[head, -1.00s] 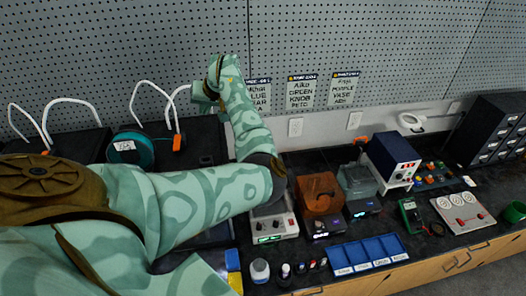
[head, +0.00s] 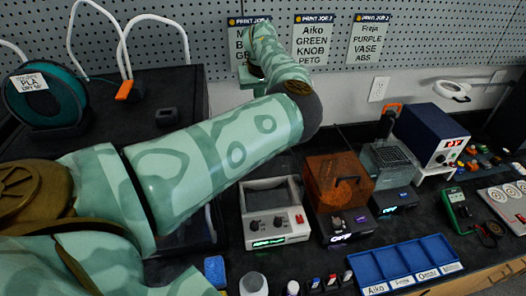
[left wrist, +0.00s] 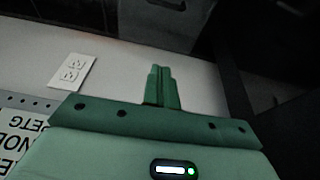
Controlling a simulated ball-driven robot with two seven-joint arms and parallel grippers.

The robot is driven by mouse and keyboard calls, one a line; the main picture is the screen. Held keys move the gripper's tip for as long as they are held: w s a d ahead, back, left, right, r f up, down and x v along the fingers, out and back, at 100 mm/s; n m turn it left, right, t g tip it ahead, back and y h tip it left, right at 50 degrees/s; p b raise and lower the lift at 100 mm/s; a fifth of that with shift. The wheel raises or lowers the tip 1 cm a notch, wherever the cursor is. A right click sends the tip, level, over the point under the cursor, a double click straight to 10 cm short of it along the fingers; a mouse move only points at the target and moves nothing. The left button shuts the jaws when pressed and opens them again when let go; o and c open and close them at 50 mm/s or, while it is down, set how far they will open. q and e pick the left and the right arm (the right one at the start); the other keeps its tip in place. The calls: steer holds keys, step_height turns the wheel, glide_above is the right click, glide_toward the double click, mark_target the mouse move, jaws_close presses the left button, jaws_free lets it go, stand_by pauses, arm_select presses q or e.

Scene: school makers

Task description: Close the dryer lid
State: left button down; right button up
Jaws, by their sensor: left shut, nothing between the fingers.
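I cannot tell for sure which device is the dryer. An orange see-through box (head: 338,182) with a dark handle stands on a black base with a lit panel at the bench's middle. Beside it, a device with a grey see-through cover (head: 388,160) also has a lit panel. A white device (head: 271,212) with knobs and an open-looking top stands left of them. My left arm crosses the head view, folded up near the wall signs, apart from these devices. My left gripper (left wrist: 162,78) is shut and empty in the left wrist view. My right gripper is not in view.
A teal spool (head: 47,97) labelled PLA stands at the left. A blue tray (head: 404,262) with labelled compartments lies at the front, beside small bottles. A blue power box (head: 430,133) and a green meter (head: 458,212) stand right. Signs and an outlet (head: 378,89) are on the wall.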

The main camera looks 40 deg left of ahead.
arm_select(q)
steer(key=b+x, duration=0.2)
steer(key=x, duration=0.3)
steer(key=b+x, duration=0.2)
steer(key=x, duration=0.4)
steer(key=s+d+b+x, duration=0.1)
steer(key=b+x, duration=0.1)
steer(key=x, duration=0.3)
steer(key=shift+w+f, duration=0.1)
steer(key=shift+f, duration=0.4)
steer(key=d, duration=0.1)
steer(key=s+d+r, duration=0.1)
steer(key=s+p, duration=0.1)
steer(key=shift+d+r, duration=0.3)
steer(key=shift+d, duration=0.1)
steer(key=shift+s+d+r, duration=0.1)
steer(key=shift+s+d, duration=0.1)
steer(key=shift+d, duration=0.05)
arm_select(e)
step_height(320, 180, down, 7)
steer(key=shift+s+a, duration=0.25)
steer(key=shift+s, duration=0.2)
arm_select(q)
steer(key=shift+s, duration=0.1)
